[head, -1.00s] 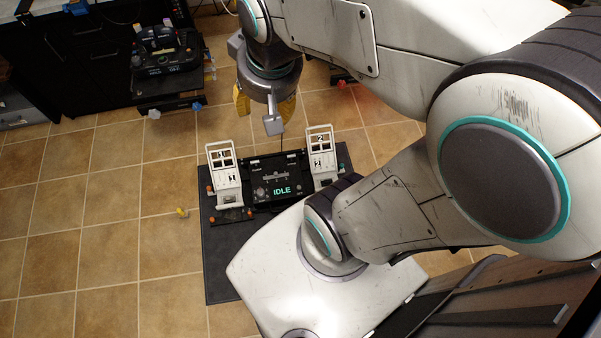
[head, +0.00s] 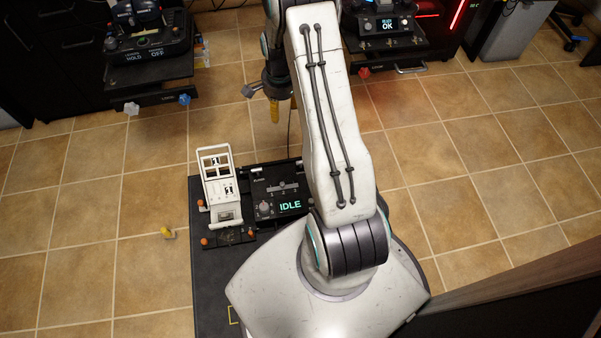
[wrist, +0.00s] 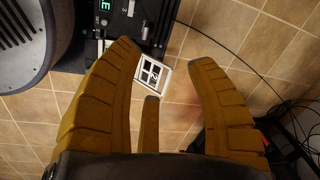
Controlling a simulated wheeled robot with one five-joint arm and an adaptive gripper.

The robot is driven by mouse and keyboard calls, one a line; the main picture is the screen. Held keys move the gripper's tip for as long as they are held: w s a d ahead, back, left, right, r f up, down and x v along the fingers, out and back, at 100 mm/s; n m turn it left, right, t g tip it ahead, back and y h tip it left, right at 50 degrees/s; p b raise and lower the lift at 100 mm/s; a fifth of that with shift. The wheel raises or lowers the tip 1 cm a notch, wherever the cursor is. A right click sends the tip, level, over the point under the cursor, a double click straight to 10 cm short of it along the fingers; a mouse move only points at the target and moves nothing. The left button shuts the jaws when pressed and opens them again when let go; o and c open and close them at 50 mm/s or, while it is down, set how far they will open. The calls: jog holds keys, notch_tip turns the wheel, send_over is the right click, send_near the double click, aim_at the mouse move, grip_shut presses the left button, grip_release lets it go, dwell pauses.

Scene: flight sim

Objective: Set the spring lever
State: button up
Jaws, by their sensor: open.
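A black console (head: 262,182) with a green IDLE display stands low in front of my base in the head view. On its left is a white lever-like frame (head: 217,175), tilted up. The matching right frame is hidden behind my arm. I cannot tell which part is the spring lever. My gripper (head: 274,105) hangs past the console's far edge, partly hidden by my arm. In the wrist view my gripper (wrist: 161,55) has its yellow fingers spread and empty. A white frame (wrist: 153,76) shows beyond and between them, apart from them.
A control unit (head: 148,50) stands at the back left, and another unit (head: 388,22) reading OK at the back right. Dark cables (wrist: 285,125) show at the wrist view's right. Tiled floor is clear at right.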

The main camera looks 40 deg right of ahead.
aim_at(300, 163)
jog(key=d+f+m+b, duration=0.2)
jog(key=f+b, duration=0.2)
jog(key=f, duration=0.7)
jog(key=s+d+f+m+b, duration=0.1)
jog(key=f+m+b, duration=0.1)
jog(key=f, duration=0.9)
jog(key=d+f+m+b, duration=0.2)
jog(key=f+b, duration=0.3)
jog(key=f, duration=0.6)
jog(key=shift+s+d+f+g+b, duration=0.15)
jog(key=shift+s+d+g+b, duration=0.15)
jog(key=shift+s, duration=0.1)
jog(key=shift+w+f+b, duration=0.1)
jog(key=shift+f+b, duration=0.25)
jog(key=shift+f, duration=0.45)
jog(key=shift+c, duration=0.2)
grip_shut()
